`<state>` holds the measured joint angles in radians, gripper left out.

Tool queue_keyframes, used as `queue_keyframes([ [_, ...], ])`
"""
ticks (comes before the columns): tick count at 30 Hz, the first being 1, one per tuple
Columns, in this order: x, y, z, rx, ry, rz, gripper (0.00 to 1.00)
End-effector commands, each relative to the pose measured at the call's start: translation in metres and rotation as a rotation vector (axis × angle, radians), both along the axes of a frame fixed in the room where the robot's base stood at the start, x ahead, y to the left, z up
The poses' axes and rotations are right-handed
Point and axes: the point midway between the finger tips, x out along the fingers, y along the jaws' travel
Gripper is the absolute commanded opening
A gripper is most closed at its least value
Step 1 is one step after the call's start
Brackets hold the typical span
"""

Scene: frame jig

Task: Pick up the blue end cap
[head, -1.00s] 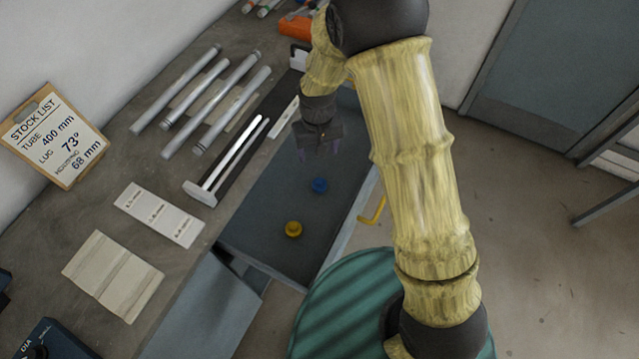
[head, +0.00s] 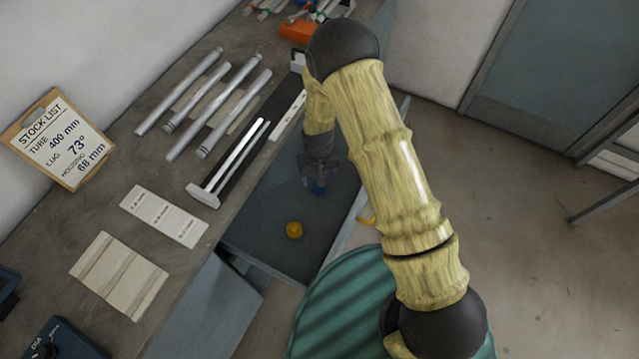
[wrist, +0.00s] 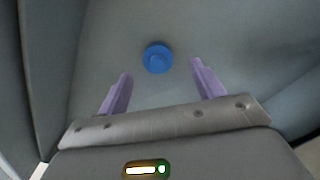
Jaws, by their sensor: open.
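The blue end cap (wrist: 158,58) is a small round piece lying on the dark grey floor of the drawer (head: 262,235). In the wrist view it sits a little beyond and between the two purple fingertips of my gripper (wrist: 160,78), apart from both. My gripper is open and empty. In the head view my gripper (head: 318,186) is down in the drawer, and the blue end cap (head: 319,187) shows only partly there, mostly hidden by the fingers.
A yellow end cap (head: 294,230) lies in the drawer nearer the front. Drawer walls stand close on both sides in the wrist view. The workbench (head: 110,200) at left holds several metal tubes (head: 205,105) and a slotted fixture (head: 235,160). A green round top (head: 340,310) is in front.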

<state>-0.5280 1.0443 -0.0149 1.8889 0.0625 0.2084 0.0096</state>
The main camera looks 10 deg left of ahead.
Motion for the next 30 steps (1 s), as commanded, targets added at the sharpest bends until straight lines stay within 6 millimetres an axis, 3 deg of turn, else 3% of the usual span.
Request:
queue_keyframes([
  [9, 0.000, -0.001, -0.003, -0.001, 0.002, 0.000, 0.67],
  [21, 0.002, -0.003, -0.044, -0.001, 0.002, 0.000, 0.67],
  [30, 0.003, -0.003, -0.052, 0.000, 0.001, 0.000, 0.67],
])
